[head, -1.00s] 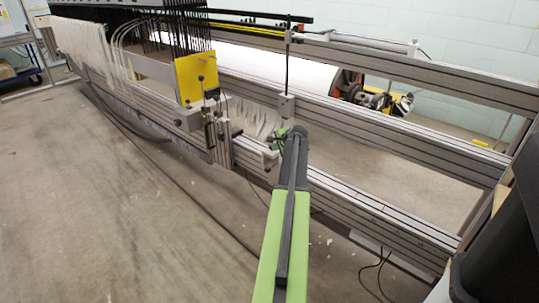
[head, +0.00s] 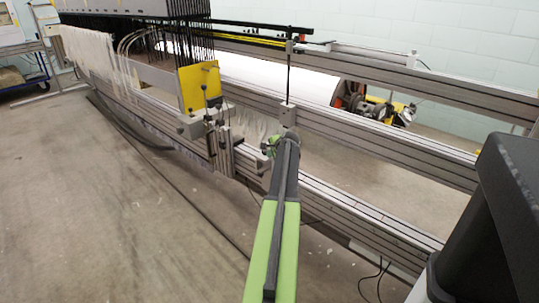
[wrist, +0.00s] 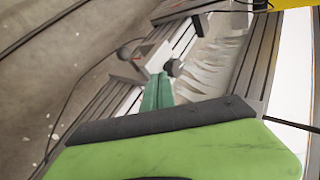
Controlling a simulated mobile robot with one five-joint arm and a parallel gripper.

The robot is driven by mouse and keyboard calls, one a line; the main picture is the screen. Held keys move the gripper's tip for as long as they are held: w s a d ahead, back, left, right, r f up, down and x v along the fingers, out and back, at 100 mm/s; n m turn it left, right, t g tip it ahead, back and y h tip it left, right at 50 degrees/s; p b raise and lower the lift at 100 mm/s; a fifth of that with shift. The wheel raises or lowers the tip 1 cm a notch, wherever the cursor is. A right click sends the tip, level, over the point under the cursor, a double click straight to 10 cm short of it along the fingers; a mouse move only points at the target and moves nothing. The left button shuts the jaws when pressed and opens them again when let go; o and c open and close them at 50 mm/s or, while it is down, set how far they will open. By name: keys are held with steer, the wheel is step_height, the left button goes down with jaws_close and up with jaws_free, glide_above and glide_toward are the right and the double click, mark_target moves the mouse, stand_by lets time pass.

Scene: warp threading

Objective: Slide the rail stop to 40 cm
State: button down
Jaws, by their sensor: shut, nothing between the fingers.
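The rail stop is a small silver block (wrist: 138,60) with black knobs, on the front rail in the wrist view. In the head view the stop (head: 265,150) is small and partly hidden by my arm. My gripper (head: 275,143) is at the rail, just right of the stop. In the wrist view its green fingers (wrist: 158,92) are together and empty, close beside the stop; I cannot tell whether they touch it. The front rail (head: 345,208) runs on to the lower right and bears small red marks. I cannot read any scale numbers.
A yellow plate (head: 199,87) on a metal carriage stands left of the stop. A thin upright rod (head: 289,75) with a block at its foot stands behind my gripper. The rail right of my arm looks clear. Cables (head: 376,278) hang below it.

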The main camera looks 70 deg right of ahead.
steer(key=s+f+p+v, duration=0.1)
steer(key=p+v, duration=0.6)
steer(key=v, duration=0.5)
steer(key=shift+a+f, duration=0.15)
steer(key=shift+a, duration=0.15)
